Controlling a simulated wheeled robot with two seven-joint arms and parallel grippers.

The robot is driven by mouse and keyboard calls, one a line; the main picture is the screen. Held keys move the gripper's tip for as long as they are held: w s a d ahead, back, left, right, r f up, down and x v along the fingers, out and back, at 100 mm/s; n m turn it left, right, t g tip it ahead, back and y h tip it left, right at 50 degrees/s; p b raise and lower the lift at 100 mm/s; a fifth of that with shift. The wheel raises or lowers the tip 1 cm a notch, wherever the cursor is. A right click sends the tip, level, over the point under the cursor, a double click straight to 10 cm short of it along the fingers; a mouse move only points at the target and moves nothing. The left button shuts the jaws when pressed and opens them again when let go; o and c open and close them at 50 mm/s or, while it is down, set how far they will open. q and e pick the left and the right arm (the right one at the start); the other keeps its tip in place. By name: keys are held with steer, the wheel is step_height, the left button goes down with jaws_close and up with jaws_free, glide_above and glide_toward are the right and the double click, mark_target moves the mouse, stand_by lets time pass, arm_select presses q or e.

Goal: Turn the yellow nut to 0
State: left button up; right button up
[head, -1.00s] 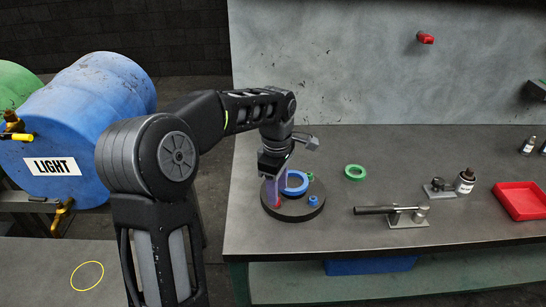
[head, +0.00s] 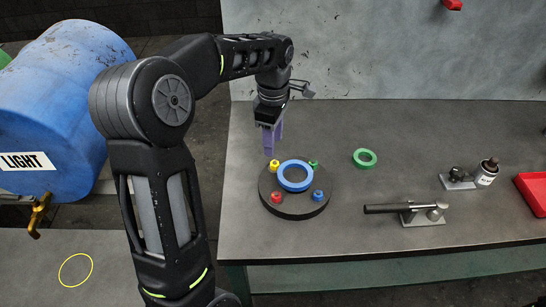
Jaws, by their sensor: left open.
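The yellow nut (head: 274,165) sits at the upper left of a dark round base (head: 292,212) on the bench. A blue ring (head: 295,186) lies in the middle of the base. A red nut (head: 276,197), a blue nut (head: 318,195) and a green nut (head: 313,164) stand around it. My left gripper (head: 269,151) has purple fingers pointing down. It is open, and its tips are just above and behind the yellow nut; I cannot tell whether they touch it. No number marking is readable. My right gripper is out of view.
A green ring (head: 365,158) lies loose right of the base. A lever tool (head: 405,210), a small bottle (head: 487,172) and a red tray (head: 534,192) are further right. The bench's front is clear.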

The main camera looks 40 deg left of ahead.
mark_target(273, 163)
arm_select(q)
step_height(273, 163, down, 8)
steer(key=shift+r+p, duration=0.2)
steer(key=shift+p, duration=0.4)
steer(key=shift+c, duration=0.2)
jaws_close()
